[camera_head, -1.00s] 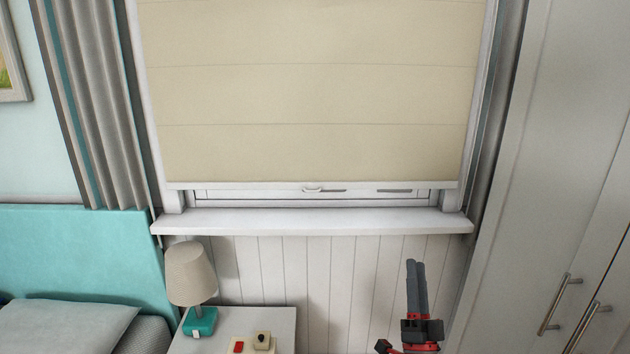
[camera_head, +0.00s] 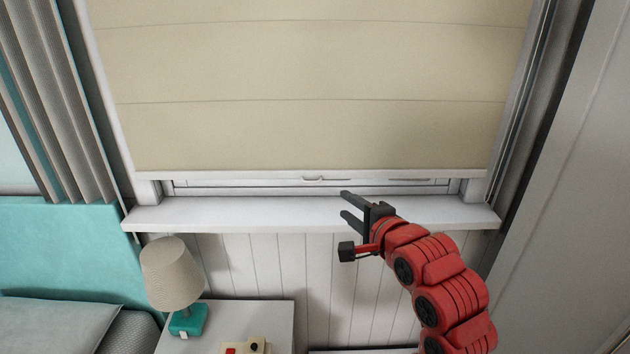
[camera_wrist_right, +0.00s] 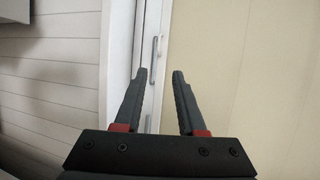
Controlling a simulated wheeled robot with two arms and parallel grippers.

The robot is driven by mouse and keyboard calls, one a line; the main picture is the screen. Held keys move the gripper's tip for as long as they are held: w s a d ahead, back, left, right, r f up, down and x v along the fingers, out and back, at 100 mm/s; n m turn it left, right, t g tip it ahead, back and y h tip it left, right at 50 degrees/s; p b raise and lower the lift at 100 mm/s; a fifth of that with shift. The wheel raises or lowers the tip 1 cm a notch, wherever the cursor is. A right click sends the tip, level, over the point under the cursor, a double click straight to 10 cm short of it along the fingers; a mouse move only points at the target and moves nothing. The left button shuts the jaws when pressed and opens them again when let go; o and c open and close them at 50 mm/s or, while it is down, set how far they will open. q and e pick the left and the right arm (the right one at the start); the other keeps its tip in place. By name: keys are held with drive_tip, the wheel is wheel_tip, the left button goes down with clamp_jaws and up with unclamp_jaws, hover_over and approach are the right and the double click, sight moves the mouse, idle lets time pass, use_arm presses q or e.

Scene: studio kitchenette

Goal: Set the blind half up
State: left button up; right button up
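A cream blind (camera_head: 300,90) hangs over the window in the head view, lowered almost to the sill, with a narrow strip of window frame showing below. A white bottom rail (camera_head: 230,175) carries a small pull handle (camera_head: 313,179) near its middle. My right gripper (camera_head: 343,205) is open and empty in front of the sill, below and to the right of the handle. In the right wrist view the open fingers (camera_wrist_right: 161,78) point toward the rail, with the blind's fabric (camera_wrist_right: 240,70) on the right. My left gripper is not in view.
A white windowsill (camera_head: 240,214) juts out below the blind. A bedside table (camera_head: 270,315) with a lamp (camera_head: 170,275) and small objects stands at lower left, next to the bed's teal headboard (camera_head: 60,250). A tall cabinet (camera_head: 570,200) stands at right.

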drive_tip(key=p, duration=0.3)
approach(312, 182)
drive_tip(key=x, duration=0.7)
drive_tip(key=shift+w+a+f, duration=0.2)
drive_tip(key=shift+w+f, duration=0.05)
drive_tip(key=shift+w, duration=0.15)
clamp_jaws()
idle(1.0)
